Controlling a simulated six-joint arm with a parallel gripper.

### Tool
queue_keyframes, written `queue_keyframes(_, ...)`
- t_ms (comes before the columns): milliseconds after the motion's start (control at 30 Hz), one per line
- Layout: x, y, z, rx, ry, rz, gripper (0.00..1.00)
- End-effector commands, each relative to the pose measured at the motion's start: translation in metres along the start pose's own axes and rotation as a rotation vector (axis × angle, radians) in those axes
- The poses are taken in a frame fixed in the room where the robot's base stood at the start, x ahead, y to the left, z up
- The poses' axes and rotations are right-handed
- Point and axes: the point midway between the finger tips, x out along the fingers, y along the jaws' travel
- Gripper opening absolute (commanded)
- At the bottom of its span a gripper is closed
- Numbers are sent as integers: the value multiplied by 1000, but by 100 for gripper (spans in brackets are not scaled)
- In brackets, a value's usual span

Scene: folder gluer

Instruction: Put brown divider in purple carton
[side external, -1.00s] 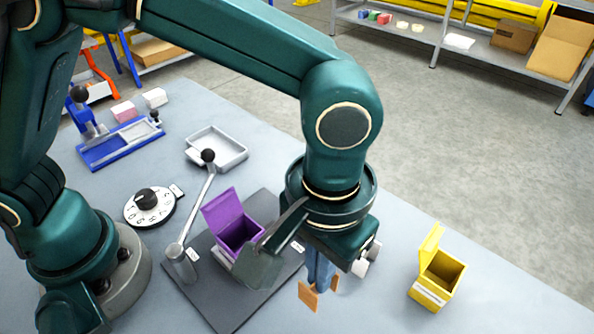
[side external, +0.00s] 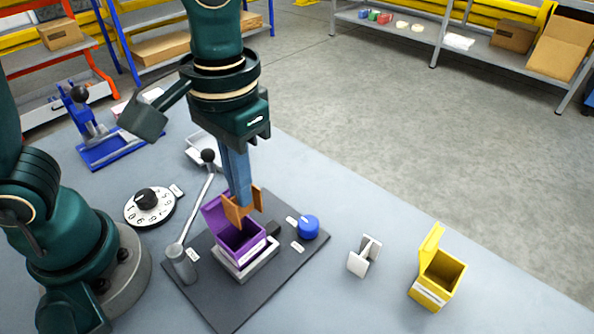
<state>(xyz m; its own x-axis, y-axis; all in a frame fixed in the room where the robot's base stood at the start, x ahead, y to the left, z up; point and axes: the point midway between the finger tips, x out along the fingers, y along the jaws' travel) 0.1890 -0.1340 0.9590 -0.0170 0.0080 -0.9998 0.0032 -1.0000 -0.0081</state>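The purple carton (side external: 235,240) stands open on a light grey holder on the dark plate, with its lid flap raised at the back left. My gripper (side external: 239,196) points down over the carton, its blue fingers shut on the brown divider (side external: 246,212). The divider is made of crossing panels. Its lower edge is at or just over the carton's opening in the picture. I cannot tell whether it has entered the carton. The divider covers part of the carton's back rim.
A lever with a black knob (side external: 208,156) stands left of the carton, and a blue knob (side external: 308,227) right of it. A white divider (side external: 364,256) and an open yellow carton (side external: 437,280) stand farther right. A numbered dial (side external: 149,206) lies left. The front right tabletop is clear.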

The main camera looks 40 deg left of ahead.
Motion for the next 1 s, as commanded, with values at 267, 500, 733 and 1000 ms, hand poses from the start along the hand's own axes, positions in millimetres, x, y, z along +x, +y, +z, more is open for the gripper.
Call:
queue_keyframes(267,0,-4,14,3,16,8,0)
queue_keyframes(500,19,-4,14,3,14,6,0)
queue_keyframes(733,40,-4,13,3,12,6,0)
queue_keyframes(1000,54,-4,12,3,16,7,0)
